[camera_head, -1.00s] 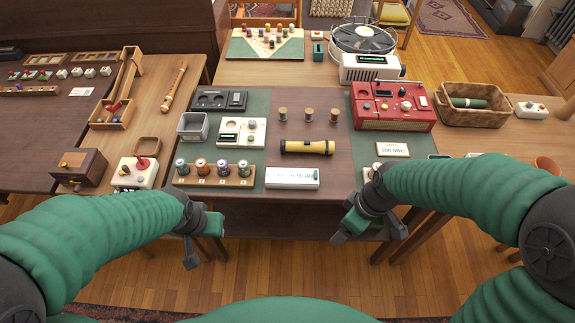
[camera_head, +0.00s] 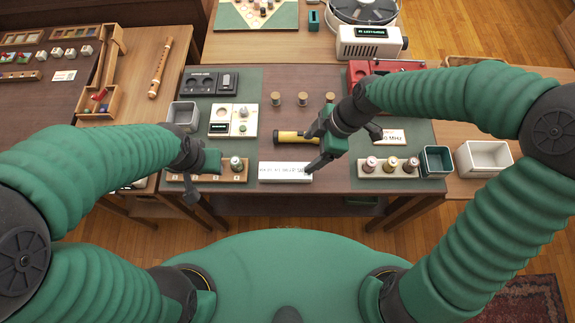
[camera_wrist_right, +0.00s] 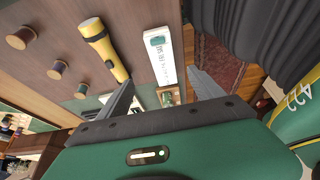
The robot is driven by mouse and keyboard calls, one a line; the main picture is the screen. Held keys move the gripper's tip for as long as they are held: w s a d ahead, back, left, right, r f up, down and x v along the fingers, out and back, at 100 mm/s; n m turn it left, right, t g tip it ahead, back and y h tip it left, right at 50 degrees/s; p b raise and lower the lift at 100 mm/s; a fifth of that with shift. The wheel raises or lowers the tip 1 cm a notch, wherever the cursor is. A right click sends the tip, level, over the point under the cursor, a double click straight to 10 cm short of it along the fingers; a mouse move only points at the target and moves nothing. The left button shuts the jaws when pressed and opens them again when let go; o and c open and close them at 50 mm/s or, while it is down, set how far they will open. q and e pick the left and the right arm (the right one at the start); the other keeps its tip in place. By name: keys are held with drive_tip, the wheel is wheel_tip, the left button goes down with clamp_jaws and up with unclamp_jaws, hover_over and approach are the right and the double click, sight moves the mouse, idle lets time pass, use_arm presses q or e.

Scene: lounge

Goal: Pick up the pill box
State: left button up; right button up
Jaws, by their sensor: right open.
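The pill box, a long white box with lettering on top (camera_head: 285,172), lies flat near the table's front edge. It also shows in the right wrist view (camera_wrist_right: 160,52), with a teal patch at one end. My right gripper (camera_head: 311,152) is open and empty at the box's right end, partly covering the view of that end. In the right wrist view its two fingers (camera_wrist_right: 163,82) are spread, with the box between their lines and beyond the tips. I cannot tell whether they touch it. My left gripper (camera_head: 192,180) hangs over the spool rack; its jaw state is unclear.
A yellow flashlight (camera_head: 290,137) lies just behind the box, close to my right gripper. Spool racks stand on the left (camera_head: 225,178) and right (camera_head: 388,175). A dark green bin (camera_head: 436,165) and a white bin (camera_head: 485,160) stand further right. Several small spools stand behind the flashlight.

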sight(287, 170)
drive_tip(key=x, duration=0.3)
drive_tip(key=b+x, duration=0.1)
drive_tip(key=x, duration=0.5)
drive_tip(key=shift+w+a+b, duration=0.2)
drive_tip(key=shift+a+b, duration=0.1)
drive_tip(key=shift+a, duration=0.15)
drive_tip(key=f, duration=0.1)
drive_tip(key=s+a+f+b, duration=0.1)
drive_tip(key=f, duration=0.1)
drive_tip(key=shift+s+a+f, duration=0.1)
drive_tip(key=shift+a+f, duration=0.1)
drive_tip(key=shift+w+a+f, duration=0.1)
drive_tip(key=shift+w+f, duration=0.1)
drive_tip(key=shift+f, duration=0.15)
drive_tip(key=shift+a, duration=0.2)
drive_tip(key=c, duration=0.4)
use_arm(q)
drive_tip(key=f, duration=0.3)
drive_tip(key=shift+a+f, duration=0.2)
drive_tip(key=shift+a, duration=0.2)
use_arm(e)
drive_tip(key=shift+d, duration=0.1)
drive_tip(key=c, duration=1.1)
drive_tip(key=shift+r, duration=0.1)
